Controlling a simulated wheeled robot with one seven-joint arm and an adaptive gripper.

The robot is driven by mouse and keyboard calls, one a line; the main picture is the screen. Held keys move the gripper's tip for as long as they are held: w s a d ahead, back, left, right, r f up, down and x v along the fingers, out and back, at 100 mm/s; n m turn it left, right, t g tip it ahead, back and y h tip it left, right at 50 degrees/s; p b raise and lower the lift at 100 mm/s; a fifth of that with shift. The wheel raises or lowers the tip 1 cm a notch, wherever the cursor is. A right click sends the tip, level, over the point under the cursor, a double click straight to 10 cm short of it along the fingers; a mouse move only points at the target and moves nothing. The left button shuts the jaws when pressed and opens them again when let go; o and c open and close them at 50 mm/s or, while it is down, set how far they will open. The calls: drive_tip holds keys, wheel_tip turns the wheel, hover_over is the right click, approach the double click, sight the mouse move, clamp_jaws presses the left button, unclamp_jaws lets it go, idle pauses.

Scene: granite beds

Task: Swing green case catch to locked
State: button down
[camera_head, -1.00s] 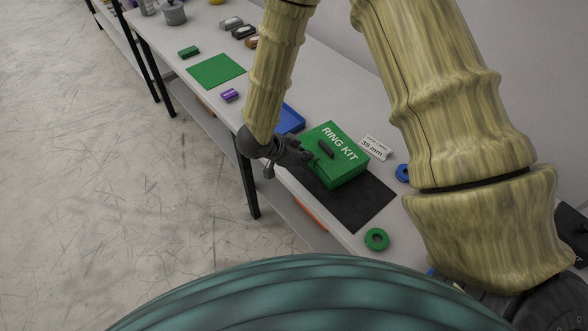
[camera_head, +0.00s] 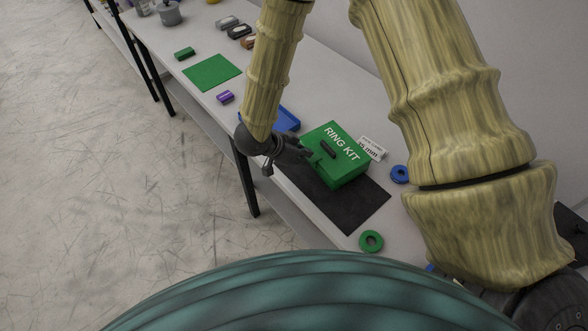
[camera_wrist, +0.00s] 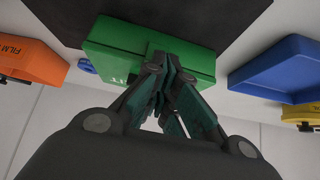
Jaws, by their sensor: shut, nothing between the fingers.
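The green case (camera_head: 338,158), lettered RING KIT, sits closed-looking on a dark mat (camera_head: 350,206) on the bench, with a dark handle on its lid. My gripper (camera_head: 306,154) is at the case's left front side, its fingers shut and empty. In the wrist view the fingertips (camera_wrist: 172,62) are at the front face of the green case (camera_wrist: 112,50), touching it or very close; I cannot tell which. A small green catch piece (camera_wrist: 155,50) shows at the front face beside the fingertips, mostly hidden by them. Its position cannot be read.
A blue tray (camera_head: 285,120) stands just left of the case. A white label card (camera_head: 371,148) is behind it, with a blue ring (camera_head: 399,174) and a green ring (camera_head: 371,241) to the right. An orange case (camera_wrist: 30,60) shows in the wrist view. A green mat (camera_head: 212,72) lies further left.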

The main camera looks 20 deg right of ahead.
wheel_tip(320, 180, up, 8)
drive_tip(key=p, duration=0.4)
drive_tip(key=shift+a+r, duration=0.15)
drive_tip(key=shift+r, duration=0.05)
idle(0.9)
drive_tip(key=v, duration=1.2)
